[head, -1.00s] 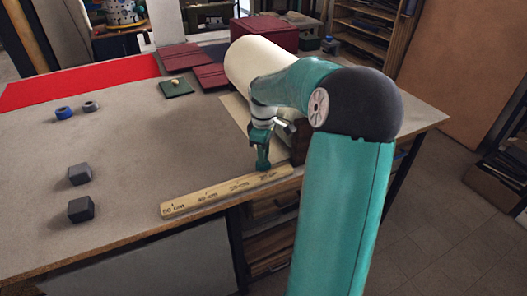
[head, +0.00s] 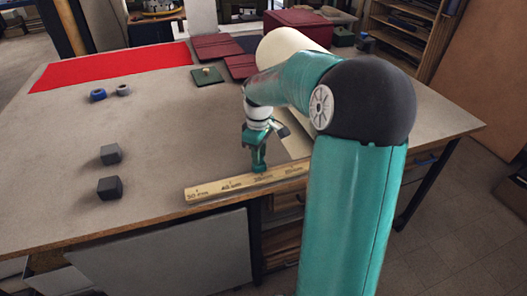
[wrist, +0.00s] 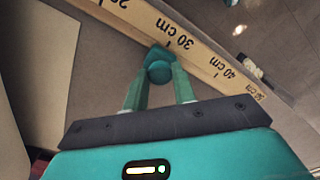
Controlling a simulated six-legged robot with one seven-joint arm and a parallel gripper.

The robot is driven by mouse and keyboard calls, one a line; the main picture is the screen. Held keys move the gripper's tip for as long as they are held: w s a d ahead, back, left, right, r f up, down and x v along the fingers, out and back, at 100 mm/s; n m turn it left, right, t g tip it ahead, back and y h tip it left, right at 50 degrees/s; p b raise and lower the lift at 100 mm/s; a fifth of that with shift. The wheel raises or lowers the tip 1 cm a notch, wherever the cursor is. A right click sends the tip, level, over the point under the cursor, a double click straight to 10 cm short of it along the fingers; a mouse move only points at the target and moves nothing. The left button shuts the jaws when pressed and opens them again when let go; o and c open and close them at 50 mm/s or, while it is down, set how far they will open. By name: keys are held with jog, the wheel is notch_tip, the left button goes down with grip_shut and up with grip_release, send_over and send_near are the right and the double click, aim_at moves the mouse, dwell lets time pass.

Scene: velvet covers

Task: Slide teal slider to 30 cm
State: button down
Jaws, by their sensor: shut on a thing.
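A pale wooden ruler strip (head: 215,190) lies along the table's front edge, with centimetre marks rising to the left. In the wrist view the strip (wrist: 205,57) shows the 30 cm and 40 cm labels clearly. The teal slider (wrist: 158,71) sits at the strip's near edge, beside the 30 cm label. My gripper (wrist: 160,78) is shut on the slider, one finger on each side. In the head view my gripper (head: 259,165) points down at the strip near the 30 cm label. The slider blends with the teal fingers there.
Two dark blocks (head: 110,154) (head: 110,188) stand on the left of the table. A blue ring (head: 98,95) and a grey ring (head: 123,90) lie farther back. A red cloth (head: 110,67) covers the back left.

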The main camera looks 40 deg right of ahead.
jog(key=c, duration=1.1)
grip_release()
jog(key=shift+c, duration=0.2)
jog(key=shift+r, duration=0.1)
notch_tip(320, 180, up, 14)
